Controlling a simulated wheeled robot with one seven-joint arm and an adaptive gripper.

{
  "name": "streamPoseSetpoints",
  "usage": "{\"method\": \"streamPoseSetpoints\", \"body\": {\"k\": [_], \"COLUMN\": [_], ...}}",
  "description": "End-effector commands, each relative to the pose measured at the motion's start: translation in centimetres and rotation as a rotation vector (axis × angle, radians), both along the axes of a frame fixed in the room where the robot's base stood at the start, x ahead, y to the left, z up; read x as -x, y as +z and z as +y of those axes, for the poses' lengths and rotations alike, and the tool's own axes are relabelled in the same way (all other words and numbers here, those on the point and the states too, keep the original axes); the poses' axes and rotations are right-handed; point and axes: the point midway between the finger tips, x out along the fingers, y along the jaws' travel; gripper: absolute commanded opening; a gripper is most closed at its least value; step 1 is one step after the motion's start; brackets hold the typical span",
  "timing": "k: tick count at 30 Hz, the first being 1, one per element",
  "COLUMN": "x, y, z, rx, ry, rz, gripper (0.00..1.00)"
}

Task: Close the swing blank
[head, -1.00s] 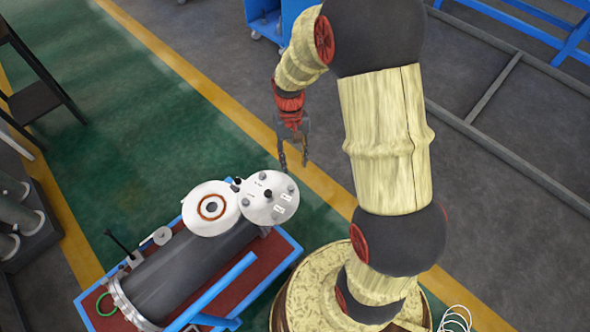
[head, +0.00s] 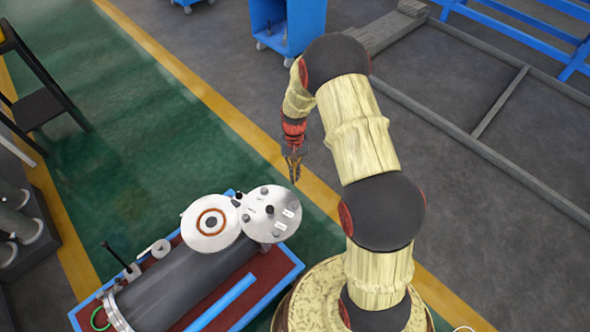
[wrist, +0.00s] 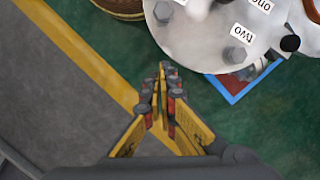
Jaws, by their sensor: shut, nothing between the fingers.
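The swing blank (head: 271,213) is a round, light-grey disc with bolts and small labels. It stands swung out to the right of the flange (head: 211,222), overlapping only its edge, so the flange's face with a copper-coloured ring shows. The flange sits on the end of a dark cylindrical shell (head: 178,275). My gripper (head: 295,178) is shut and empty, hanging beyond and slightly right of the blank, apart from it. In the wrist view the shut fingers (wrist: 163,72) point toward the blank (wrist: 215,35), whose labels "one" and "two" are readable and whose edge is cut by the frame.
The shell lies on a blue-edged red stand (head: 262,292). A black stool (head: 42,105) stands at the left, grey cylinders (head: 15,215) below it. A blue cabinet (head: 288,25) stands behind. Green floor around the stand's far side is clear.

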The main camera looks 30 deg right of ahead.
Motion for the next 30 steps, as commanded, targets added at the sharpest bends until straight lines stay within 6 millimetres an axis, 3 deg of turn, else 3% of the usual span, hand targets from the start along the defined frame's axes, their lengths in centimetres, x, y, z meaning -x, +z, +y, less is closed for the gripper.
{"method": "streamPoseSetpoints", "body": {"k": [1, 5, 15, 30], "x": [0.3, 0.9, 4.1, 4.5], "y": [-1.4, -3.7, -3.2, -3.1], "z": [0.1, 0.4, 1.8, 2.0], "rx": [0.000, -0.001, 0.000, 0.000], "ry": [0.000, 0.001, 0.001, -0.003], "rz": [0.003, 0.003, 0.000, 0.000], "gripper": [0.00, 0.00, 0.00, 0.00]}}
